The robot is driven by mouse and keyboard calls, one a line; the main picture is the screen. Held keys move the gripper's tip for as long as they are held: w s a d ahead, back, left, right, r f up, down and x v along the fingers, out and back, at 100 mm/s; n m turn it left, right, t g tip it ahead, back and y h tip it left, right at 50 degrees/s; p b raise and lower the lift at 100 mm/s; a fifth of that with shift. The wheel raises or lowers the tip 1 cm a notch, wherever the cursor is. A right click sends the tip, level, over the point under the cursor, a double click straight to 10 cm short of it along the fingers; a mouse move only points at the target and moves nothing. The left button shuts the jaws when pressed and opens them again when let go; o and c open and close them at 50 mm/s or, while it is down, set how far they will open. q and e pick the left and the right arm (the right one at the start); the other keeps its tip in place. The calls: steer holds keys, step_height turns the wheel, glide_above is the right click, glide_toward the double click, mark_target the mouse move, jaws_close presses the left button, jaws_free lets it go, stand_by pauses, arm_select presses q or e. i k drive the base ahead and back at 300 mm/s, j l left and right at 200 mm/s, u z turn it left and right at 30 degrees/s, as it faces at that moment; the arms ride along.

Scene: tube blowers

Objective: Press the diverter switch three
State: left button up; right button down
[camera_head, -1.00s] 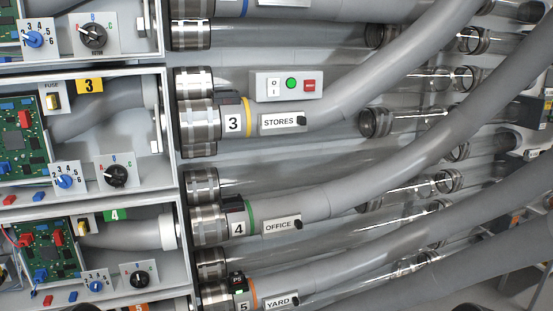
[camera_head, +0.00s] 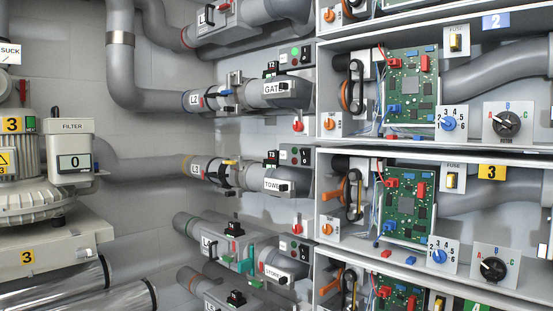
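Pipe L3 (camera_head: 205,168) runs along the back wall with a yellow band and ends in a unit labelled TOWER, the label partly hidden. A small black switch block with a red mark (camera_head: 272,158) sits on top of it. A grey box with dark buttons (camera_head: 300,156) stands just right of it. Bay three, with a yellow 3 plate (camera_head: 492,172), holds a blue numbered dial (camera_head: 438,256) and a black A-B-C knob (camera_head: 493,269). None of these parts carries a readable diverter name. Neither gripper is in view.
A blower marked 3 (camera_head: 28,200) stands at left beside a filter box reading 0 (camera_head: 74,161). Similar pipe units, GATE (camera_head: 272,88) above and STORES (camera_head: 275,272) below, flank pipe L3. Shelf edges (camera_head: 430,152) project at right. Bare wall shows between the pipes.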

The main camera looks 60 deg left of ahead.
mark_target(305, 154)
steer(key=u, duration=1.75)
